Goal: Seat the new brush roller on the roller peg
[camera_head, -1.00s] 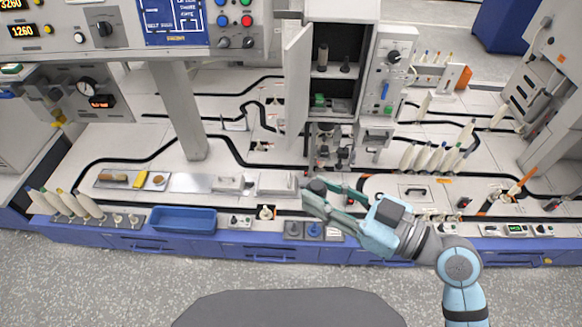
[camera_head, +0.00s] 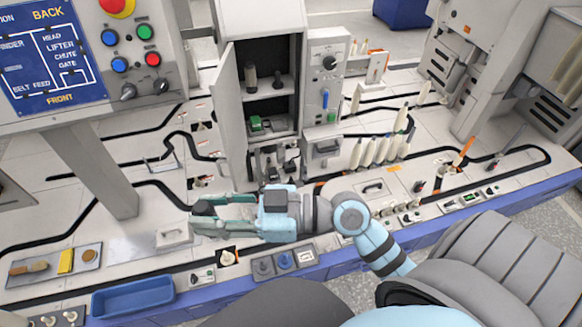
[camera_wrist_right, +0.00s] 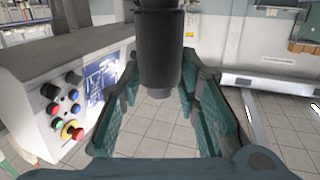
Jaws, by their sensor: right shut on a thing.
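My right gripper (camera_head: 208,216) is shut on a dark, roughly cylindrical thing (camera_head: 203,208), which looks like the brush roller. In the right wrist view the dark cylinder (camera_wrist_right: 160,55) stands between the two green fingers (camera_wrist_right: 163,100), its upper end cut off by the frame. In the head view the gripper is above the worktop, left of and in front of the open cabinet (camera_head: 228,110). A dark upright cylinder (camera_head: 250,78) and a shorter dark piece (camera_head: 275,80) stand on the cabinet shelf. I cannot tell which part is the roller peg. My left gripper is not in view.
The cabinet door (camera_head: 231,120) hangs open at its left. Dark mechanism parts (camera_head: 270,165) sit under the cabinet. A control panel (camera_head: 125,50) overhangs the upper left. A blue tray (camera_head: 133,297) lies at the front left. Several pale bobbins (camera_head: 380,150) stand to the right.

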